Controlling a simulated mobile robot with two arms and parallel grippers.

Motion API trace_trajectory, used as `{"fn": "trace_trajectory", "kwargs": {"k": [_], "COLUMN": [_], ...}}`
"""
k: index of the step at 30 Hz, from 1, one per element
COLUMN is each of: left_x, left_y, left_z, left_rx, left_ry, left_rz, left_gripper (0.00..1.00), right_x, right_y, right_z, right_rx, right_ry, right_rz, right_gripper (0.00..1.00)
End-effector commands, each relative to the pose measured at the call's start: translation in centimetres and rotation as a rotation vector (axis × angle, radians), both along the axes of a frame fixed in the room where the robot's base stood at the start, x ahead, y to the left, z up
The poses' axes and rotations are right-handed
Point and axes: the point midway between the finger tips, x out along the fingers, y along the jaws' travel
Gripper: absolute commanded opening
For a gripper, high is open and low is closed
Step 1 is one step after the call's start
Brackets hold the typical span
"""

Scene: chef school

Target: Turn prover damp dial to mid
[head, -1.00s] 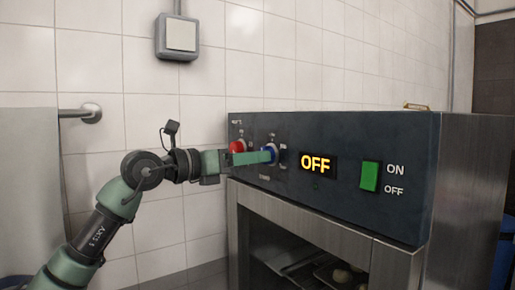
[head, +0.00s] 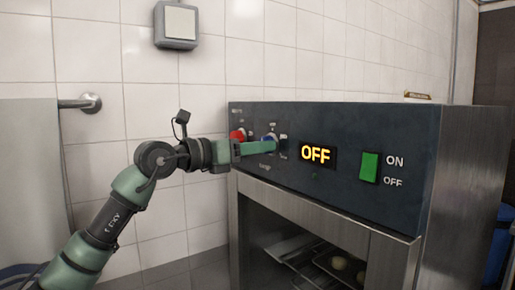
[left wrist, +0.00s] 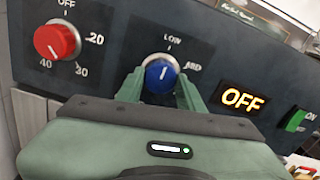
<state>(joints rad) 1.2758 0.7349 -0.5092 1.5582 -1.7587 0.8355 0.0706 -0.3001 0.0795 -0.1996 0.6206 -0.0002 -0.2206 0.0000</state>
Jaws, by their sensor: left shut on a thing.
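The prover's blue damp dial (head: 270,138) is on the dark control panel, left of the lit display; my gripper partly covers it in the head view. In the left wrist view the blue dial (left wrist: 161,73) has a white pointer line standing nearly upright in the picture, toward the "LOW" mark above. A mark reading like "MID" (left wrist: 193,66) is to its right. My left gripper (head: 262,147) is at the dial. In the left wrist view its two green fingers (left wrist: 161,88) are on either side of the dial, shut on it. My right gripper is not in view.
A red dial (left wrist: 57,40) with numbers is close on the left. The display (head: 317,154) reads OFF, and a green switch (head: 370,167) is right of it. Below is the prover's chamber (head: 310,250) with trays and dough. A towel (head: 30,185) hangs at left.

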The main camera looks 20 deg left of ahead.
Motion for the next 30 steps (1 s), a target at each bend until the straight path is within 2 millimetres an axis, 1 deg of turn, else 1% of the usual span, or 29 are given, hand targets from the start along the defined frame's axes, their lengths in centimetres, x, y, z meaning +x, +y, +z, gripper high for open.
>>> {"fn": "trace_trajectory", "kwargs": {"k": [8, 21, 30], "left_x": [0.0, 0.1, 0.0], "left_y": [0.1, 0.1, 0.1], "left_z": [-0.1, -0.1, 0.0], "left_rx": [0.114, 0.433, 0.632], "left_ry": [-0.090, -0.340, -0.495], "left_rz": [0.001, 0.002, 0.001], "left_gripper": [0.00, 0.00, 0.00], "right_x": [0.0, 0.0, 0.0], "right_y": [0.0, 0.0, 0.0], "right_z": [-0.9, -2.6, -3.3], "right_rx": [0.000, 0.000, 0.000], "right_ry": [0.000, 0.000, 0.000], "right_rz": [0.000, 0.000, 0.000], "right_gripper": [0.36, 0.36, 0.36]}}
